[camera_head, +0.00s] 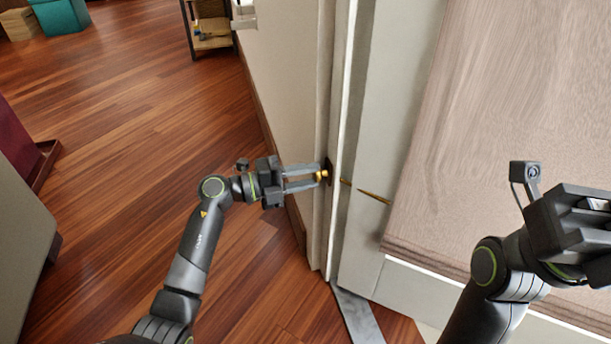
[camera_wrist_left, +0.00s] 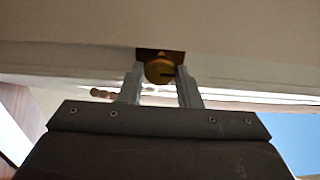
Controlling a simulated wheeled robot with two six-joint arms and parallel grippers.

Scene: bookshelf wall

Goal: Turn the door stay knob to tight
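The door stay knob (camera_head: 323,175) is a small brass knob on a dark plate at the edge of the pale upright. In the left wrist view the knob (camera_wrist_left: 159,71) shows a dark mark on its right side, and its plate (camera_wrist_left: 149,53) is behind it. My left gripper (camera_head: 318,175) reaches it from the left, with one finger on each side. The gap closely matches the knob's width, and the fingers appear shut on it. A thin brass rod (camera_head: 372,194) extends right from the upright. My right gripper (camera_head: 578,232) is at the right edge, its fingers not clearly visible.
A grey-white door panel (camera_head: 385,130) and a wood-grained panel (camera_head: 510,110) fill the right side. A wooden floor (camera_head: 140,110) lies open to the left. A small shelf (camera_head: 210,38) stands at the back, and a teal box (camera_head: 60,17) is at far left.

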